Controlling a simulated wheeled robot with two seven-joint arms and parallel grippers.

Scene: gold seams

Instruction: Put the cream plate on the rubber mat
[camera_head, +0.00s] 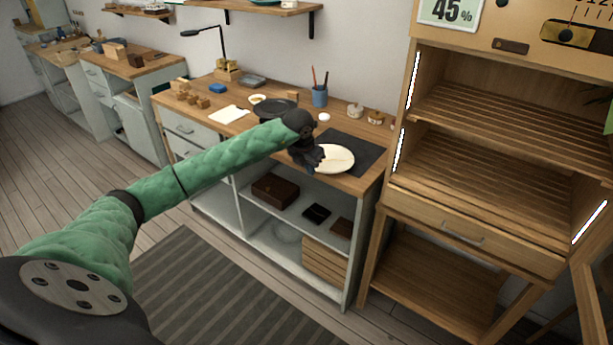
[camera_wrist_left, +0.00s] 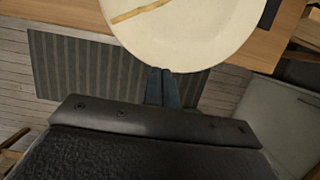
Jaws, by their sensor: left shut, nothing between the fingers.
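The cream plate (camera_head: 335,158) lies at the front right of the wooden worktop, overlapping the dark rubber mat (camera_head: 369,153). Mat shows behind and to the right of the plate; its front part is hidden. In the left wrist view the plate (camera_wrist_left: 190,30) fills the top and bears a gold seam. A dark corner of the mat (camera_wrist_left: 269,13) shows beside it. My left gripper (camera_head: 312,160) is at the plate's left front edge, its fingers (camera_wrist_left: 163,86) shut and empty, close to the rim. I cannot tell whether they touch it. My right gripper is not in view.
A blue cup with brushes (camera_head: 320,97), a dark tray (camera_head: 275,108) and small pots (camera_head: 355,110) stand behind on the worktop. A wooden shelf cabinet (camera_head: 480,190) rises at the right. A striped rug (camera_head: 215,290) lies on the floor in front.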

